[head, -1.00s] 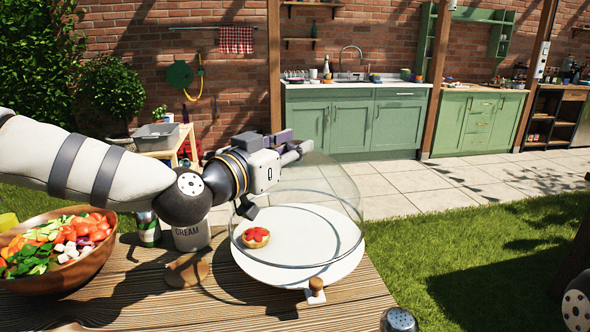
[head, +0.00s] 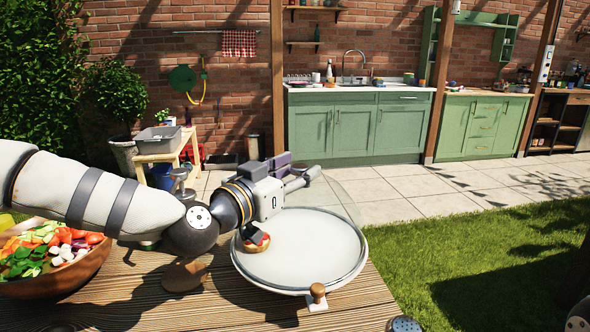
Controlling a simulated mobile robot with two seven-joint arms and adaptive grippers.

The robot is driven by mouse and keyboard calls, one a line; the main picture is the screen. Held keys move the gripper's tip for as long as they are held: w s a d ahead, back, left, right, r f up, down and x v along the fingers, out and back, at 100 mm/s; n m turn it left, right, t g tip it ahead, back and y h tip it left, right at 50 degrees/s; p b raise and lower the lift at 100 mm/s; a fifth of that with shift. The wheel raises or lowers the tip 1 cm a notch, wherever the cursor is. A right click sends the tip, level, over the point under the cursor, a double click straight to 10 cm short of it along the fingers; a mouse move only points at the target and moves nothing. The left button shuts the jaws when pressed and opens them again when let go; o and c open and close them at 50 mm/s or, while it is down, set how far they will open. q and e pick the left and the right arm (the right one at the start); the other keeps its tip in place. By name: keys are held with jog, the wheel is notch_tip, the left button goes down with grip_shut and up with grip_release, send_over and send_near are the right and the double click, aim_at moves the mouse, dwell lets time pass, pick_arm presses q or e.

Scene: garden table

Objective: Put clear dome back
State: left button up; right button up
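The clear dome (head: 343,205) is a faint transparent shape over the round white plate (head: 300,262). Its rim looks level with the plate's edge, but I cannot tell if it sits fully down. A wooden knob (head: 317,290) is at the plate's front. A small red-topped tart (head: 256,243) lies at the plate's left. My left gripper (head: 283,210) is over the plate's back left, at the dome, fingers spread wide. Its lower fingertip overlaps the tart in the head view; contact is unclear.
A wooden bowl of chopped vegetables (head: 60,272) stands at the left. A small wooden piece (head: 184,276) lies left of the plate. The wooden table (head: 215,305) is mostly clear in front.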

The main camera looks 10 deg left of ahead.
pick_arm(q)
jog(key=shift+r, duration=0.3)
jog(key=p+v, duration=0.2)
jog(key=v, duration=1)
pick_arm(e)
jog(key=shift+t, duration=0.6)
jog(key=w+r, duration=0.3)
pick_arm(q)
jog(key=shift+f, duration=0.2)
